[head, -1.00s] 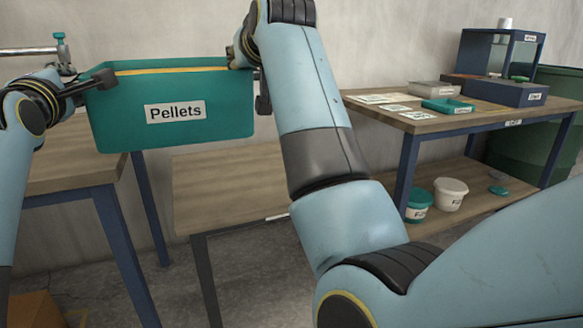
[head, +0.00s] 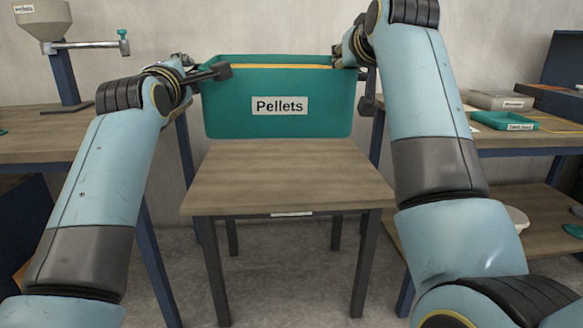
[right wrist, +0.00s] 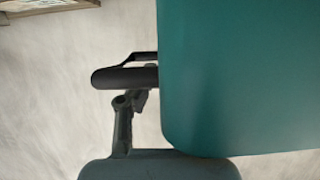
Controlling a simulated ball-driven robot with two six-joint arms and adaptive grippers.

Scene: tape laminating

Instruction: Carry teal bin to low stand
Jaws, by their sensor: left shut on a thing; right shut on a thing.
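The teal bin (head: 278,121), labelled "Pellets", hangs upright in the air in the head view, above the back part of the low stand (head: 288,177). A yellow strip shows along its top opening. My left gripper (head: 217,73) is shut on the bin's left rim. My right gripper (head: 366,80) is shut on the bin's right side, partly hidden behind my right arm. The right wrist view shows the bin's teal wall (right wrist: 240,75) close up, with a dark finger against its edge. The stand's wooden top is bare.
A table (head: 40,140) with a hopper (head: 42,20) and a metal arm stands at left. A workbench (head: 530,141) with a teal tray (head: 505,121) and a grey box (head: 500,100) stands at right. The stand sits between them with floor showing around its legs.

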